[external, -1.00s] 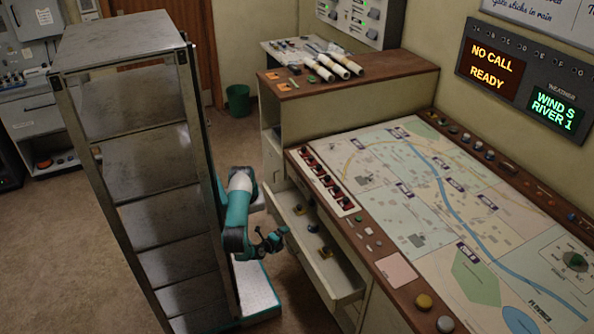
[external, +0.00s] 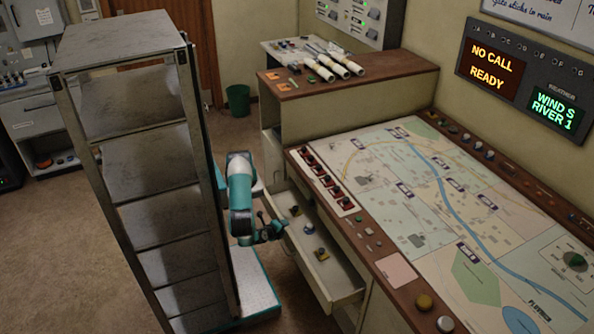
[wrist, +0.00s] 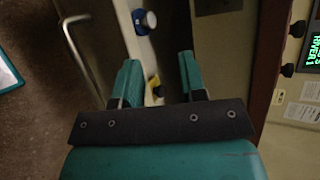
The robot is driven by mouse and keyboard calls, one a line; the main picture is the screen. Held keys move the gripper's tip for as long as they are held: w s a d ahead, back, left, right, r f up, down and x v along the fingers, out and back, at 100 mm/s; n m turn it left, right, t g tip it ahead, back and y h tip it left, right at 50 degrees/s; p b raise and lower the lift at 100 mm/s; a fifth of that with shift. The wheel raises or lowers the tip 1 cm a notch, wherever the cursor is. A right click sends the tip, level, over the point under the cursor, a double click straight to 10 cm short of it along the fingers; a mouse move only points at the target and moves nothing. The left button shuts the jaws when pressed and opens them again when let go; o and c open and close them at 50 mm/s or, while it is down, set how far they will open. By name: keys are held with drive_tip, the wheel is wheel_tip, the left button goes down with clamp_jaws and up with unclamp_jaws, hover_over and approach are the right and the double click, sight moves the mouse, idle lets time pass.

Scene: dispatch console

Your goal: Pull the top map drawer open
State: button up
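The top map drawer (external: 345,284) is a pale drawer standing pulled out below the map table, with several small items inside. My gripper (external: 271,230) is beside the drawer's front edge in the external view. In the wrist view my gripper (wrist: 160,65) has its two teal fingers apart with nothing held between them. The drawer's pale front edge (wrist: 128,45) runs just beyond the left finger. A metal bar handle (wrist: 78,50) is left of the fingers, not between them. Exact clearance from the drawer cannot be told.
The map table (external: 405,270) is on the right. A tall grey metal rack (external: 150,160) stands left of my arm and hides part of it. Small knob-like items (external: 321,254) lie in the drawer. Open floor shows near the green bin (external: 238,99).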

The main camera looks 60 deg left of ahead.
drive_tip(key=s+a+r+m+g+h+p, duration=0.1)
drive_tip(key=s+r+m+g+h+p, duration=0.2)
drive_tip(key=r+g+h+p, duration=0.8)
drive_tip(key=f+y+b, duration=0.1)
drive_tip(key=f+b, duration=0.1)
drive_tip(key=f, duration=0.2)
drive_tip(key=w+f+t+y+b, duration=0.1)
drive_tip(key=f+y+b, duration=0.1)
drive_tip(key=f+b, duration=0.1)
drive_tip(key=f+y+b, duration=0.2)
drive_tip(key=f, duration=0.3)
drive_tip(key=shift+w+f+t+b, duration=0.15)
drive_tip(key=shift+f+t+b, duration=0.15)
drive_tip(key=shift+b, duration=0.1)
wheel_tip(320, 180, down, 7)
drive_tip(key=w+p, duration=0.1)
drive_tip(key=shift+w, duration=0.3)
drive_tip(key=shift+f, duration=0.1)
